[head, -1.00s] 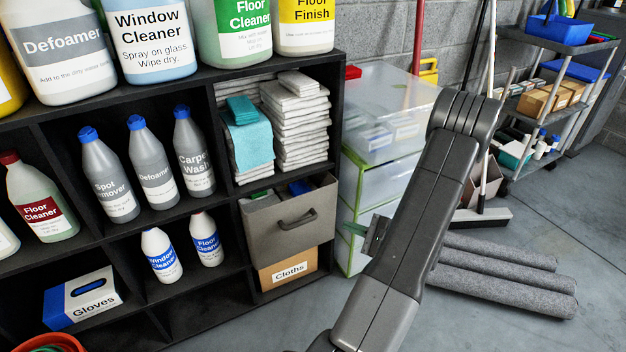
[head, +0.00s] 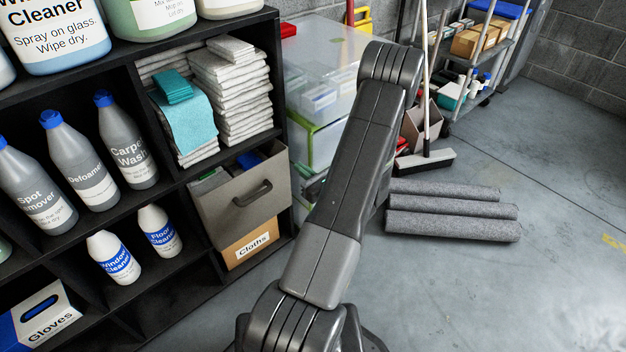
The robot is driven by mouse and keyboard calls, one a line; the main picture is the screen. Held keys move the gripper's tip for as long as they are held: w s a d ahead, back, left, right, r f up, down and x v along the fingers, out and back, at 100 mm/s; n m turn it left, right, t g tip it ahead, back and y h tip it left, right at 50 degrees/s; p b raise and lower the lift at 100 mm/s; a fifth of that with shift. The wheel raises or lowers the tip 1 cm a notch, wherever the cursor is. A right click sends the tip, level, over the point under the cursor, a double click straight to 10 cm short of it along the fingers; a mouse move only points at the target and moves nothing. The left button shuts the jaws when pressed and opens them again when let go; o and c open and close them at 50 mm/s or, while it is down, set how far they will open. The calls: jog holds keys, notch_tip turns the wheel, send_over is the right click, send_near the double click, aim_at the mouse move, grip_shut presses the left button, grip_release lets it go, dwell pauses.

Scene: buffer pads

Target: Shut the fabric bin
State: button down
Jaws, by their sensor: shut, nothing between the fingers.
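The grey fabric bin (head: 238,207) sits in the lower right part of the black shelf, above a cardboard box labelled Cloths. It stands out from its compartment, and its open top shows blue and grey contents. Its dark handle (head: 254,193) is on the front panel. My arm rises to the right of the bin, apart from it in the picture.
The black shelf (head: 278,60) holds bottles and folded cloths. Clear plastic drawers (head: 318,75) stand right of it, partly behind my arm. Grey rolls (head: 450,212) lie on the floor behind my arm. The floor at the right is open.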

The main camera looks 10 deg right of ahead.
aim_at(284, 153)
jog(key=b+x, duration=0.1)
jog(key=x, duration=0.5)
jog(key=b+x, duration=0.1)
jog(key=x, duration=0.3)
jog(key=shift+w+a, duration=0.2)
jog(key=shift+w, duration=0.05)
jog(key=shift+w+r, duration=0.15)
